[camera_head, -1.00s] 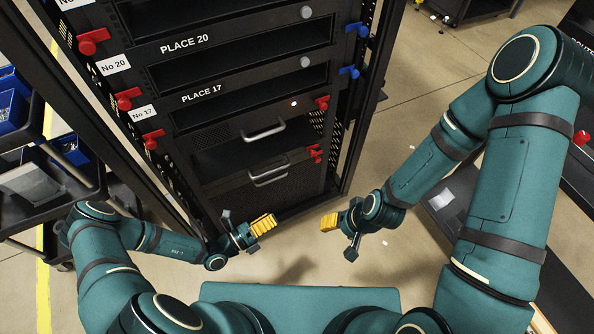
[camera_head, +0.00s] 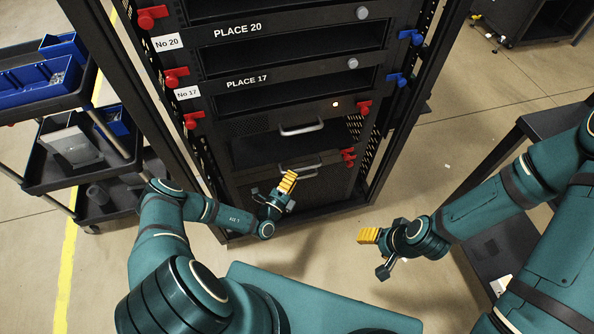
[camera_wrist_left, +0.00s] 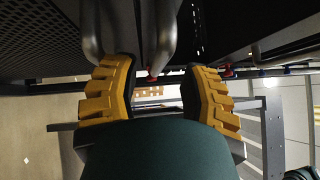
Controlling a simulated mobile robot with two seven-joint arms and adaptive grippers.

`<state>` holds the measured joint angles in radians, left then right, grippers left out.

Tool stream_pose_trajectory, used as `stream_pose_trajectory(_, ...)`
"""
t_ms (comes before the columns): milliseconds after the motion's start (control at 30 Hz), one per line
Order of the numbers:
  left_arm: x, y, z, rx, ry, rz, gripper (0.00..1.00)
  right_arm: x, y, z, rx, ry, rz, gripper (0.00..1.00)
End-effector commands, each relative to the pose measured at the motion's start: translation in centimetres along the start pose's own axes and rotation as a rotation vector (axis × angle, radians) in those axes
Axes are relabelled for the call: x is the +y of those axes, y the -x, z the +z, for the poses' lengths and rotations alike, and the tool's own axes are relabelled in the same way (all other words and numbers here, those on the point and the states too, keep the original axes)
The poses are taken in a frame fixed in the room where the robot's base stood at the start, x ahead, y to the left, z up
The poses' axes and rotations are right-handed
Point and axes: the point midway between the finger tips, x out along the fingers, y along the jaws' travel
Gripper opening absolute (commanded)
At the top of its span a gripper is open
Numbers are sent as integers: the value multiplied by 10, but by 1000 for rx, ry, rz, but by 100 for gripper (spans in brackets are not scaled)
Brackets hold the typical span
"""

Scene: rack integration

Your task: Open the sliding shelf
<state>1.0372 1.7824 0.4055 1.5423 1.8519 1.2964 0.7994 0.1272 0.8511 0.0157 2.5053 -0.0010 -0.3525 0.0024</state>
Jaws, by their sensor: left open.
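The black rack holds a sliding shelf (camera_head: 266,150) low down, with a silver handle (camera_head: 302,129) on its upper front. A second silver handle (camera_head: 304,174) sits on the panel below, partly hidden by my left gripper. My left gripper (camera_head: 287,183) is in front of this lower handle. In the left wrist view its yellow fingers (camera_wrist_left: 160,95) are apart, with grey handle bars (camera_wrist_left: 160,38) just beyond and above them. I cannot tell whether they touch. My right gripper (camera_head: 368,236) hangs away from the rack at the right; its finger gap is not clear.
A black cart (camera_head: 30,185) with blue bins stands left of the rack. Red latches (camera_head: 348,158) and blue latches (camera_head: 398,79) stick out along the rack's sides. A dark table (camera_head: 500,190) is at the right. The floor right of the rack is partly clear.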

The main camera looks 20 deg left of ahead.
Motion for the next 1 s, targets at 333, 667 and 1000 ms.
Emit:
stream_pose_trajectory(333, 0, -35, -1, 2, 0, 0, 44, 2, -5, -1, 3, 0, 0, 57)
stream_pose_trajectory(667, 0, -36, -1, 2, 0, 0, 40, 2, -5, -1, 3, 0, 0, 57)
stream_pose_trajectory(1000, 0, -36, -1, 1, 0, 0, 0, 2, -5, -1, 3, 0, 0, 57)
